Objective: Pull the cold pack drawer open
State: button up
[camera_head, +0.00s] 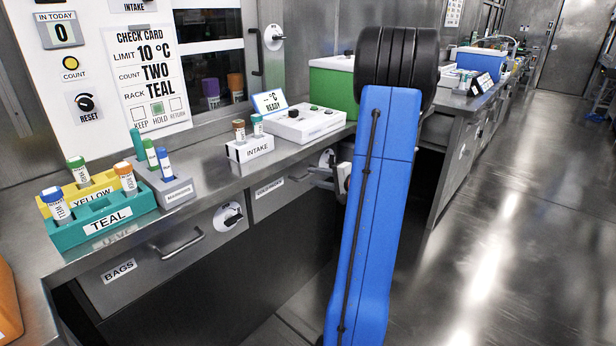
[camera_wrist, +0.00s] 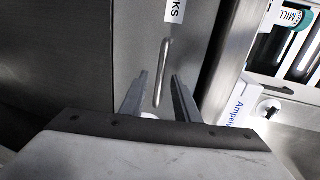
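The cold pack drawer (camera_head: 283,191) is in the counter front, left of my blue arm in the head view. It looks shut there, its label is hard to read, and my arm and gripper hide its right part. In the wrist view the drawer front (camera_wrist: 135,40) carries a label (camera_wrist: 175,10) ending in "KS" and a long metal handle (camera_wrist: 164,65). My gripper (camera_wrist: 160,76) is open, with one finger on each side of the handle's lower end. I cannot tell whether either finger touches it. In the head view my gripper (camera_head: 326,178) is at the drawer front, partly hidden.
The bags drawer (camera_head: 128,278) with its bar handle is further left and looks shut. The counter holds a teal rack (camera_head: 103,220), an intake block (camera_head: 250,149), a white device (camera_head: 305,123) and a green box (camera_head: 333,88).

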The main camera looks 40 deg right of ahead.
aim_at(308, 175)
jog(key=shift+x, duration=2.1)
grip_shut()
